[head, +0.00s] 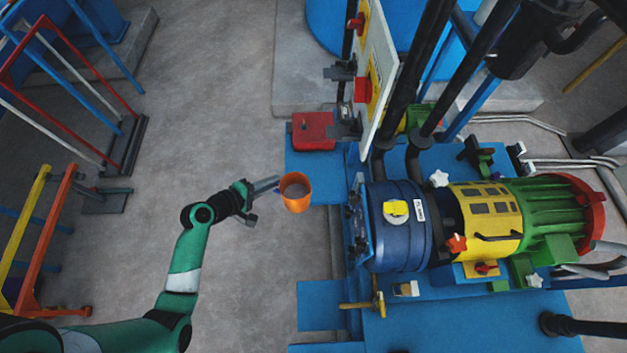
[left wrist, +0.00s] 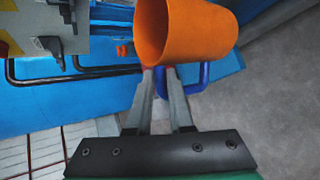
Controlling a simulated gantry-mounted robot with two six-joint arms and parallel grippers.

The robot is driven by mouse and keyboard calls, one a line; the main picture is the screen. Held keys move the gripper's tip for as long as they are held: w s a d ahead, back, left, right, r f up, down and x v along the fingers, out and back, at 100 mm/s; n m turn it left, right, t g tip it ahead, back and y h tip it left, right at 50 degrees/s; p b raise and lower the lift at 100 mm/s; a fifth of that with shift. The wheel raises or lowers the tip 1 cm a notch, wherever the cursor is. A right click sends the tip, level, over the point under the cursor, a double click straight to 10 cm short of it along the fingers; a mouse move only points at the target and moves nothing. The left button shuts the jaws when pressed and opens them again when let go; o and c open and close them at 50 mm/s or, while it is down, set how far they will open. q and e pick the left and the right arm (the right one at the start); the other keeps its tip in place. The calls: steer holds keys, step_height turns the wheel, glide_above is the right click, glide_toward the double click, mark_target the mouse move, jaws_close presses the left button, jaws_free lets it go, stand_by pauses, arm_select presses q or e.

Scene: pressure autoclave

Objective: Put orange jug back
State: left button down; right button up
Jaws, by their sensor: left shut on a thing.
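The orange jug (head: 296,194) is held in the air by my left gripper (head: 276,185), with its open top towards the head camera. In the left wrist view the jug (left wrist: 190,32) is tilted, with its mouth facing left. A blue handle (left wrist: 190,80) shows below the jug. My left gripper (left wrist: 160,80) is shut on the jug at its handle side. The jug hangs over the grey floor, just left of the blue machine base (head: 318,305). My right gripper is not in view.
A red box (head: 313,131) sits on a blue platform behind the jug. The blue, yellow and green machine (head: 480,220) stands to the right, with an upright white panel (head: 378,75) behind it. Colored railings (head: 45,240) stand at the left. The floor between is clear.

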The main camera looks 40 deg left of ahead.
arm_select(q)
steer(key=a+f+b+x, duration=0.1)
steer(key=b+x, duration=0.6)
steer(key=x, duration=0.8)
steer(key=shift+a+f, duration=0.15)
steer(key=shift+a, duration=0.2)
step_height(320, 180, down, 4)
steer(key=b, duration=0.3)
steer(key=shift+r, duration=0.25)
steer(key=shift+w, duration=0.1)
steer(key=shift+f, duration=0.15)
steer(key=c, duration=0.8)
jaws_free()
